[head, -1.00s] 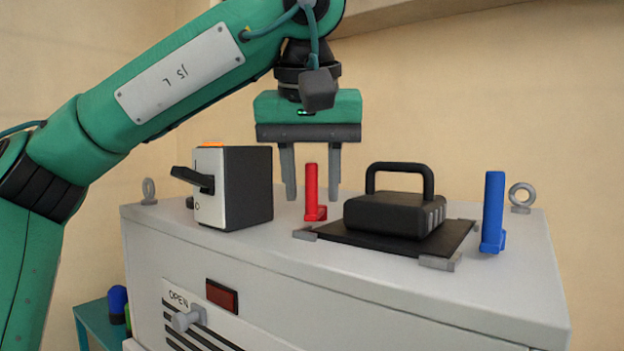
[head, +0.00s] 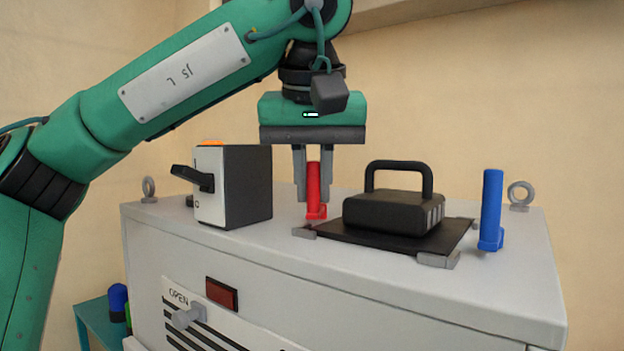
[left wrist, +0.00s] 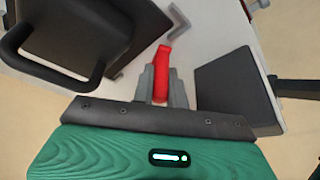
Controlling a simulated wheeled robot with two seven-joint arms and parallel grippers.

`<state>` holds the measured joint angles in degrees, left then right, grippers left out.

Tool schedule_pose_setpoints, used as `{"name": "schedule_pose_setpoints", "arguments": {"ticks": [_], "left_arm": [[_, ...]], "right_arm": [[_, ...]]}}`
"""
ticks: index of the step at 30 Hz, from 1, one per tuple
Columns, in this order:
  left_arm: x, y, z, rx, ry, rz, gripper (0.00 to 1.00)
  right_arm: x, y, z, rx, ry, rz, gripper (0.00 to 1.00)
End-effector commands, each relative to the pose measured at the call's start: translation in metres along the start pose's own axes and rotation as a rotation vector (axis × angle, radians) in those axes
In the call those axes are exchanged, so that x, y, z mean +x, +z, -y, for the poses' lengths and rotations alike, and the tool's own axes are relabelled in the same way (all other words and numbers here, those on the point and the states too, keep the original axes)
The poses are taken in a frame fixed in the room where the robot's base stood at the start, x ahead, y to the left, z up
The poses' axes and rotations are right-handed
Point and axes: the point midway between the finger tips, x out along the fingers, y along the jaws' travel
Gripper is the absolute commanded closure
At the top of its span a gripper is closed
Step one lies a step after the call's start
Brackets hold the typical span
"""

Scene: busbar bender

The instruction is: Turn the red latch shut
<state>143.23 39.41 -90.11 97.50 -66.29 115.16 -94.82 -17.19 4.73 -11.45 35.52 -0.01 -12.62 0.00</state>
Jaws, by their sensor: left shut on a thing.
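The red latch (head: 313,186) stands upright on top of the grey cabinet, left of the black handled block. My left gripper (head: 313,190) points down from above, with its fingers shut on the upright red post. In the left wrist view the red latch (left wrist: 162,75) lies between the two grey fingers (left wrist: 162,88). The latch's small foot shows below the fingertips in the head view. My right gripper is not in view.
The black handled block (head: 394,211) sits on a dark plate (head: 345,233) just right of the latch. A blue latch (head: 492,210) stands farther right. A switch box (head: 246,185) with a black lever stands left. The cabinet top (head: 330,270) is clear in front.

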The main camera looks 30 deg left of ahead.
Motion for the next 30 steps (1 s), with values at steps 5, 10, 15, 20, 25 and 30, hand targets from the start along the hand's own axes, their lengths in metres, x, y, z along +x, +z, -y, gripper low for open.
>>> {"name": "schedule_pose_setpoints", "arguments": {"ticks": [5,10,15,20,25,30], "left_arm": [[-0.001,0.001,-0.004,-0.097,-0.042,-0.002,1.00],[-0.001,0.001,-0.010,-0.233,-0.098,-0.003,1.00],[-0.001,0.000,-0.017,-0.384,-0.160,-0.004,1.00],[0.000,-0.003,-0.023,-0.526,-0.218,-0.004,1.00],[0.001,-0.005,-0.028,-0.673,-0.279,-0.003,1.00],[0.002,-0.008,-0.033,-0.806,-0.334,-0.003,1.00]], "right_arm": [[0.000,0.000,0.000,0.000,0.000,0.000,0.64],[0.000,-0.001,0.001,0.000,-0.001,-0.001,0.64],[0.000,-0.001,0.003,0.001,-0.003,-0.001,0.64],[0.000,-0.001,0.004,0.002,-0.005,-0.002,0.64],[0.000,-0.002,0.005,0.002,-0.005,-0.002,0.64],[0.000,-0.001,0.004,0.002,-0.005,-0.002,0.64]]}}
